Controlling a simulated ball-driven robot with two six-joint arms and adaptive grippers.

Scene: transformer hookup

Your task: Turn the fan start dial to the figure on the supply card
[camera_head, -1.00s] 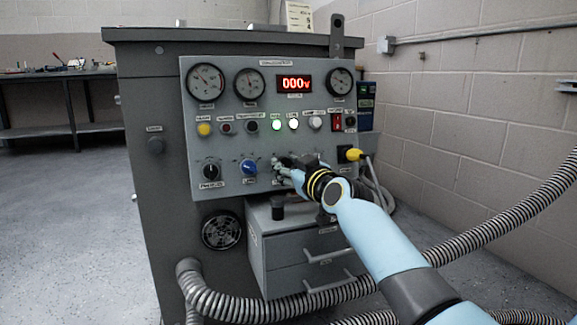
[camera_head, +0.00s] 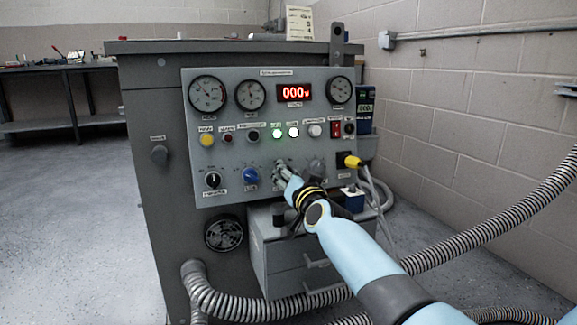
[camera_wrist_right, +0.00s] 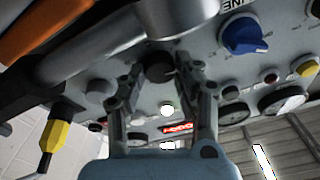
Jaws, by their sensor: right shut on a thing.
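My right gripper (camera_head: 283,170) reaches the front panel (camera_head: 225,110) of the grey cabinet. In the right wrist view, my right gripper (camera_wrist_right: 165,78) has its two fingers on either side of a dark round dial (camera_wrist_right: 159,68) and is shut on it. This dial sits to the right of the blue dial (camera_head: 250,176) in the head view; its label and pointer are hidden or too small to read. A cream card (camera_head: 299,22) stands on the cabinet top, its figures unreadable at this size. My left gripper is not in view.
A black dial (camera_head: 212,180) and a grey dial (camera_head: 317,168) sit on the same row. A yellow plug (camera_head: 353,161) sticks out at the right. The red display (camera_head: 294,92) reads 000. Drawers (camera_head: 290,255) and a ribbed hose (camera_head: 250,305) lie below.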

